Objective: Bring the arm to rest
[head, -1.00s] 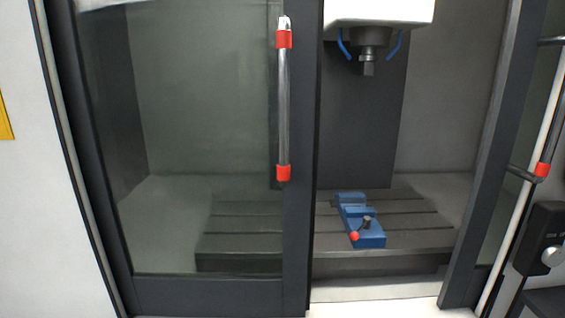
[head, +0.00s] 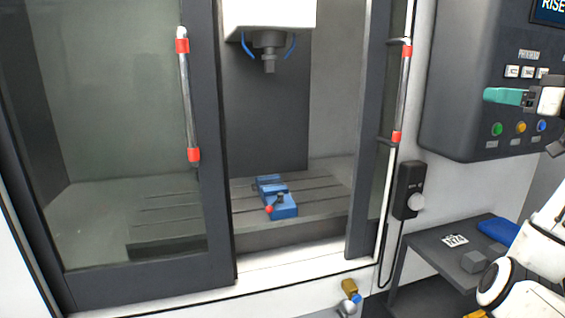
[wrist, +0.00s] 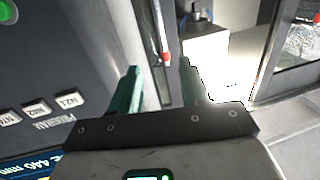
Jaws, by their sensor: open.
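My gripper (head: 490,95) is at the right of the head view, in front of the dark control panel (head: 460,60). Its teal fingers point left and hold nothing. In the wrist view my gripper (wrist: 159,68) shows two teal fingers spread apart with an empty gap. The panel also fills the left of the wrist view (wrist: 65,60), close beside the fingers; I cannot tell the exact clearance. My white arm shows at the lower right of the head view, partly cut off by the frame.
The machine's sliding door (head: 110,130) stands partly open, showing a blue vise (head: 283,207) inside. A brass-coloured valve (head: 349,287) is low in front.

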